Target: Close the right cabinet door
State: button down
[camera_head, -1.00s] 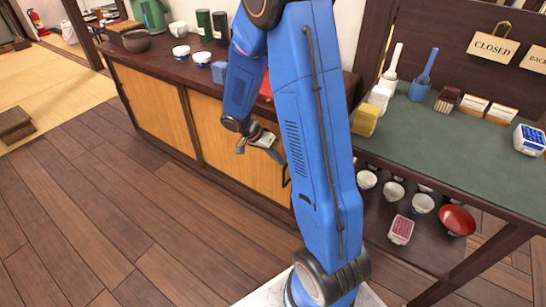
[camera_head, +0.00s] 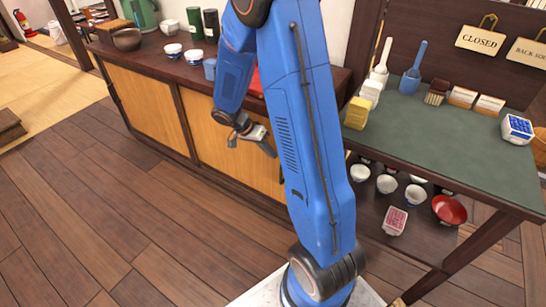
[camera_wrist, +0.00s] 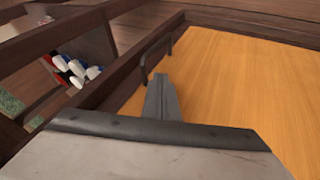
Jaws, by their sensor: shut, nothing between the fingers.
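The low cabinet has a dark wood frame and orange-tan panels. Its left door (camera_head: 146,104) looks flush with the front. The right cabinet door (camera_head: 218,150) is partly hidden behind my arm in the head view, and I cannot tell there how far it stands open. In the wrist view the door's orange panel (camera_wrist: 245,85) and dark edge fill the right side, with a thin dark handle (camera_wrist: 144,68) on the edge. My gripper (camera_head: 271,153) is shut and empty in front of this door. Its fingers (camera_wrist: 157,82) show just beside the handle; contact is unclear.
A green-topped table (camera_head: 445,145) stands at right, with several bowls and a red bowl (camera_head: 449,209) on its lower shelf. Cups, a brown bowl (camera_head: 127,39) and a green kettle (camera_head: 145,13) stand on the cabinet top. The wooden floor (camera_head: 110,220) in front is clear.

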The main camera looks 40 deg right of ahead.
jog(key=w+v, duration=0.1)
jog(key=v, duration=0.8)
jog(key=s+a+r+n+t+y, duration=0.2)
jog(key=s+a+r+n, duration=0.1)
jog(key=s+r, duration=0.4)
jog(key=s+a+r+n+t+y, duration=0.1)
jog(key=s+a+r+n+t, duration=0.1)
jog(key=s, duration=0.4)
jog(key=s+a+r+n+t+y, duration=0.1)
jog(key=s+a+r+n+t, duration=0.1)
jog(key=s+a+r+n, duration=0.2)
jog(key=s+a+r+n+t+y, duration=0.2)
jog(key=s+a+r+n, duration=0.1)
jog(key=s, duration=0.6)
jog(key=shift+s+r+n, duration=0.35)
jog(key=shift+r+n, duration=0.15)
jog(key=shift+n, duration=0.8)
